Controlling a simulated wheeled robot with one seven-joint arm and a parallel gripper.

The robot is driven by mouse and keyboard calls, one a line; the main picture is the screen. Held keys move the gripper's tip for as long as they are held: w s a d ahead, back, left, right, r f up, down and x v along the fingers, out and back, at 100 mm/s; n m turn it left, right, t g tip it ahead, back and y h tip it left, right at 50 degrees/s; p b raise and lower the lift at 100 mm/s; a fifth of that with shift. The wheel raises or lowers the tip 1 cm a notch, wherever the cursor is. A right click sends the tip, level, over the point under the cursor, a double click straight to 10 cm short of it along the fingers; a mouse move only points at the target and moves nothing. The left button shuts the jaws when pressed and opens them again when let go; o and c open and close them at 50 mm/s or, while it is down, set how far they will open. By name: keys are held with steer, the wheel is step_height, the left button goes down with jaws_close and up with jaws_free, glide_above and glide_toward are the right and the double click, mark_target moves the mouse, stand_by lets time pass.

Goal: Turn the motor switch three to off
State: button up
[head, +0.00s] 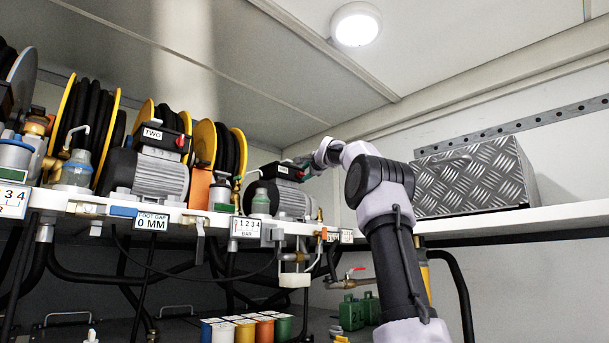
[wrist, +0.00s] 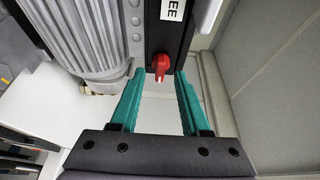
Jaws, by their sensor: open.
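The motor switch three is a red knob (wrist: 161,65) on the end of a dark box (wrist: 165,35), whose label shows the letters "EE". It sits just beyond and between the fingertips in the wrist view. My gripper (wrist: 158,80) has its two green fingers apart, with nothing between them but the knob at their far end. In the head view my gripper (head: 306,168) is at the right end of the third motor's dark box (head: 282,171), above the grey finned motor (head: 283,200).
A second motor (head: 148,176) labelled TWO and several hose reels (head: 88,125) stand to the left on the white shelf (head: 485,222). A checker-plate box (head: 475,175) stands on the right. A wall (wrist: 280,85) is close to the right finger.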

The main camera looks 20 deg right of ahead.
steer(key=shift+w, duration=0.85)
jaws_close()
